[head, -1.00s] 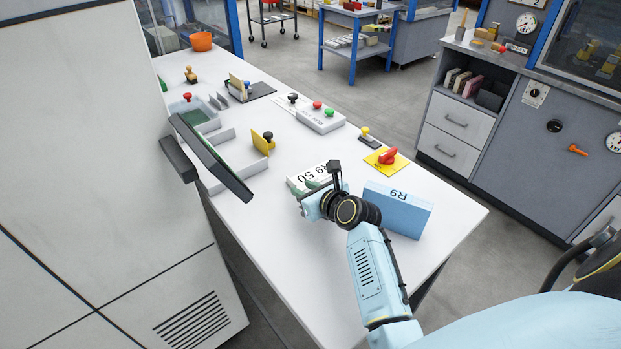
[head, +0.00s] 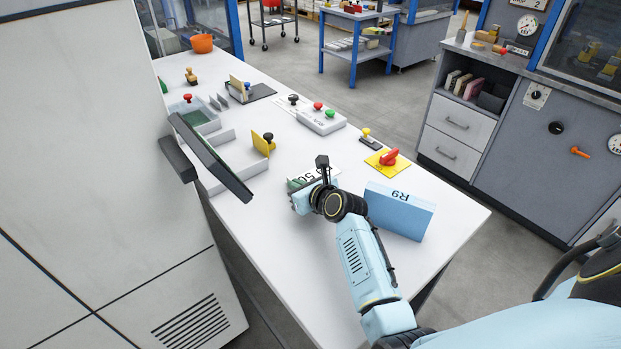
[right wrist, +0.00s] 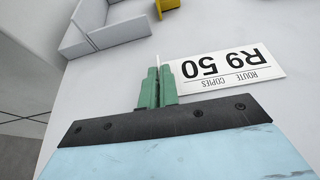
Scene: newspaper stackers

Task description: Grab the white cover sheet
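The white cover sheet (head: 311,178), printed "R9 50", lies on the white table, partly hidden by my right arm in the head view. In the right wrist view the sheet (right wrist: 230,68) is flat, its print upside down. My right gripper (head: 297,184) is at the sheet's left end. Its green fingers (right wrist: 158,86) are close together, with a thin white strip standing between their tips, seemingly the sheet's raised edge. My left gripper is not in view.
A blue block marked R9 (head: 398,210) stands right of my right arm. A yellow plate with a red knob (head: 388,158) lies behind. A grey tray (head: 222,140) and a yellow piece with a black knob (head: 264,143) are at the left. The table's front is clear.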

